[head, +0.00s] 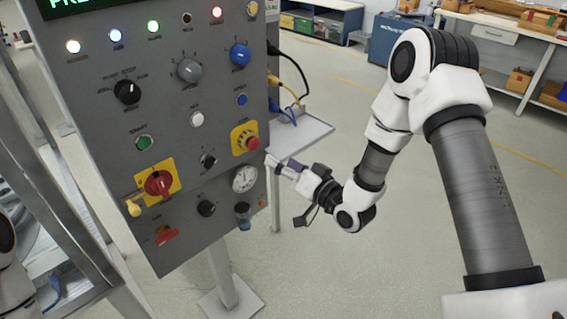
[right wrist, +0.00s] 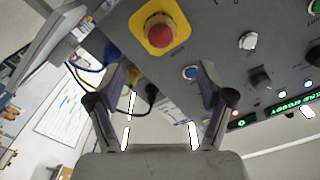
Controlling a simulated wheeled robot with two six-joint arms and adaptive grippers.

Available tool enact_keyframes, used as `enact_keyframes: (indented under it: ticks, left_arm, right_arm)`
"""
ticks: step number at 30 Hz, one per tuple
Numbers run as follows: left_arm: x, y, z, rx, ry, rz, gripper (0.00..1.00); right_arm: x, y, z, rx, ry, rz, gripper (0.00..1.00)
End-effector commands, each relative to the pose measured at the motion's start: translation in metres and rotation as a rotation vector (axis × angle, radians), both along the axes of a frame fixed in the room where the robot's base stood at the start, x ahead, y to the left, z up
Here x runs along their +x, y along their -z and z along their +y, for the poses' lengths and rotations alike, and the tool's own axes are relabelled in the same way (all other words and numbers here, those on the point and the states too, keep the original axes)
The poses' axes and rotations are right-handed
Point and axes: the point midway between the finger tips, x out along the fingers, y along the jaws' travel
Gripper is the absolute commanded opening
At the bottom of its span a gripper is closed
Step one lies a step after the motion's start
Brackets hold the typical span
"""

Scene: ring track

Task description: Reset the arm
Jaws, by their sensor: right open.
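My right gripper (head: 273,165) reaches in from the right, in front of the right edge of the grey control panel (head: 100,60). Its fingertips are just below and right of the red mushroom button (head: 253,143) on its yellow plate. In the right wrist view the gripper (right wrist: 163,78) is open, with nothing between its fingers. The red button (right wrist: 160,32) shows there beyond the fingertips, at the top middle. I cannot tell whether the gripper touches the panel. Part of my left arm shows at the left edge of the head view; its gripper is out of view.
The panel carries several lamps, knobs, a red rotary switch (head: 158,184) and a round gauge (head: 244,178). A small shelf (head: 305,132) with cables sticks out behind it. A metal frame (head: 62,205) stands at left. Workbenches line the back; the floor at right is clear.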

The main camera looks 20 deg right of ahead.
Motion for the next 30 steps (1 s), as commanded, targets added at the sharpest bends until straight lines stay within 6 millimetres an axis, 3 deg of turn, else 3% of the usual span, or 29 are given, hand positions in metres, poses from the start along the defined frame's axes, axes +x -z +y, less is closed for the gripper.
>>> enact_keyframes:
  ticks: [9,11,14,17,18,20,22,24,27,30]
  left_arm:
    - [0.0,0.0,0.0,0.0,0.0,0.0,0.0]
    - [0.0,0.0,0.0,0.0,0.0,0.0,0.0]
    - [0.0,0.0,0.0,0.0,0.0,0.0,0.0]
    - [0.0,0.0,0.0,0.0,0.0,0.0,0.0]
    - [0.0,0.0,0.0,0.0,0.0,0.0,0.0]
    - [0.0,0.0,0.0,0.0,0.0,0.0,0.0]
    - [0.0,0.0,0.0,0.0,0.0,0.0,0.0]
    - [0.0,0.0,0.0,0.0,0.0,0.0,0.0]
    - [0.0,0.0,0.0,0.0,0.0,0.0,0.0]
    - [0.0,0.0,0.0,0.0,0.0,0.0,0.0]
  right_arm:
    - [-0.001,0.005,0.0,0.0,0.0,0.009,0.8]
    - [-0.005,0.02,0.004,-0.005,-0.008,0.036,0.8]
    - [-0.025,0.067,0.022,-0.026,-0.044,0.14,0.8]
    - [-0.067,0.138,0.036,-0.085,-0.045,0.35,0.8]
    - [-0.089,0.168,0.038,-0.13,-0.042,0.454,0.8]
    - [-0.127,0.208,0.039,-0.211,-0.04,0.613,0.8]
    - [-0.177,0.248,0.035,-0.318,-0.045,0.805,0.8]
    - [-0.23,0.276,0.026,-0.426,-0.058,0.994,0.8]
    - [-0.295,0.291,0.01,-0.561,-0.084,1.227,0.8]
    - [-0.333,0.291,-0.002,-0.636,-0.114,1.383,0.8]
